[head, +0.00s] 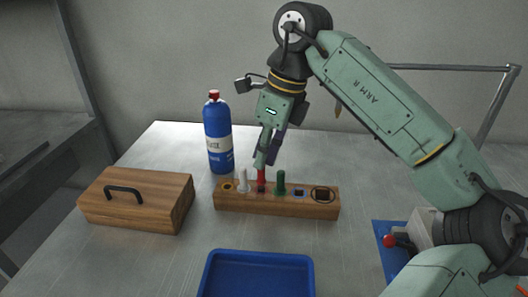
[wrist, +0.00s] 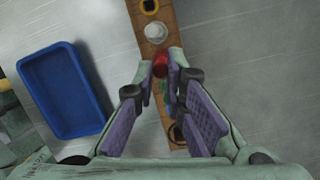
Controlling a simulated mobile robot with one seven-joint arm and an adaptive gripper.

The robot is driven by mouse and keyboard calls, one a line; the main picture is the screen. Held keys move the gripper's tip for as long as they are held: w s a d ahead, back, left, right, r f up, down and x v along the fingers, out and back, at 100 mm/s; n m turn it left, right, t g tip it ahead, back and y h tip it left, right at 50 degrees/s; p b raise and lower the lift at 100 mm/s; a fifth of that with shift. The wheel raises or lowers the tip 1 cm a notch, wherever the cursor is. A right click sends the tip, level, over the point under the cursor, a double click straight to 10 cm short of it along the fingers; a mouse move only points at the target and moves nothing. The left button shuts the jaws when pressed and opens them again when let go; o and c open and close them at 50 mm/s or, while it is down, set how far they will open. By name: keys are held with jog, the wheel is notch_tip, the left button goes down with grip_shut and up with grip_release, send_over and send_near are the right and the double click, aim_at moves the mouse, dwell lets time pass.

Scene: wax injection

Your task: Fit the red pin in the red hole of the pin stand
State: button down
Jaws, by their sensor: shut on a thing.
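The pin stand (head: 300,208) is a long wooden block on the metal table, also in the wrist view (wrist: 137,12). My gripper (head: 264,163) points down over it and is shut on the red pin (head: 262,176). In the wrist view the red pin (wrist: 162,66) is between the fingertips. The pin is about upright, in line with the spot between the white pin (head: 243,181) and the green pin (head: 281,182). Its lower end is at the stand's top; I cannot tell how deep it sits. The red hole is hidden.
A blue tray (head: 258,256) lies in front of the stand. A wooden box with a handle (head: 135,208) is at left, and a blue bottle (head: 217,140) stands behind. At the stand's left end is a yellow-ringed hole (head: 227,186). A red knob (head: 389,241) is at right.

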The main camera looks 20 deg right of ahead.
jog(key=shift+d+b+x, duration=0.25)
jog(key=shift+b+x, duration=0.55)
jog(key=shift+x, duration=0.25)
jog(key=c, duration=1.6)
grip_release()
jog(key=shift+s, duration=0.1)
jog(key=shift+o, duration=0.2)
jog(key=v, duration=1.2)
jog(key=shift+s+f, duration=0.1)
